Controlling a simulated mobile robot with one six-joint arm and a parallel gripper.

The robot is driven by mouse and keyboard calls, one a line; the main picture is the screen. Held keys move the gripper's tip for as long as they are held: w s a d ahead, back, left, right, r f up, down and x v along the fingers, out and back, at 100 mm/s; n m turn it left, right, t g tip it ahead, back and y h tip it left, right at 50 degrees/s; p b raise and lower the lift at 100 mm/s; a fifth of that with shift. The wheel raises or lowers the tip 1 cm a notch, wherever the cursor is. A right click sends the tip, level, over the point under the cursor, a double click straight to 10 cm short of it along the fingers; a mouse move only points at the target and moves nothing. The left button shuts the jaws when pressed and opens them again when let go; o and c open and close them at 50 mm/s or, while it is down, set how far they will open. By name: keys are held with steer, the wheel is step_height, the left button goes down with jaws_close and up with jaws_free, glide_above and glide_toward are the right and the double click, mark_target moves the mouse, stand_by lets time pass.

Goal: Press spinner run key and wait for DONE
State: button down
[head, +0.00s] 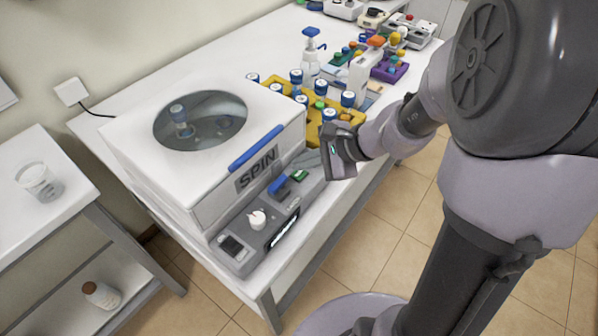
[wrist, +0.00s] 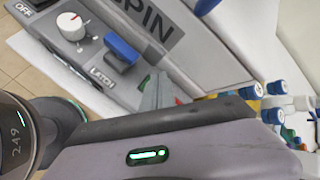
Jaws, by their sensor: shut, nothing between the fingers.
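The spinner (head: 205,150) is a white box with a round window in its closed lid, a blue handle and the word SPIN on its front. Its grey control panel (head: 245,243) carries a white knob (head: 257,218), a blue latch (head: 278,184) and a green key (head: 299,175). The wrist view shows the knob (wrist: 71,25), the blue latch (wrist: 122,48) and a sliver of green beside my fingers. My gripper (wrist: 157,93) is shut and empty, with its fingertips close to the green key. I cannot tell whether they touch it. No DONE text is readable.
A yellow rack (head: 350,116) with several blue-capped vials stands right behind the gripper. A white bottle with a blue pump (head: 311,50) and a purple rack (head: 390,70) stand farther back. A side table with a beaker (head: 38,180) is at left.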

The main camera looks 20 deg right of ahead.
steer(key=shift+f+b, duration=0.4)
steer(key=shift+b, duration=0.15)
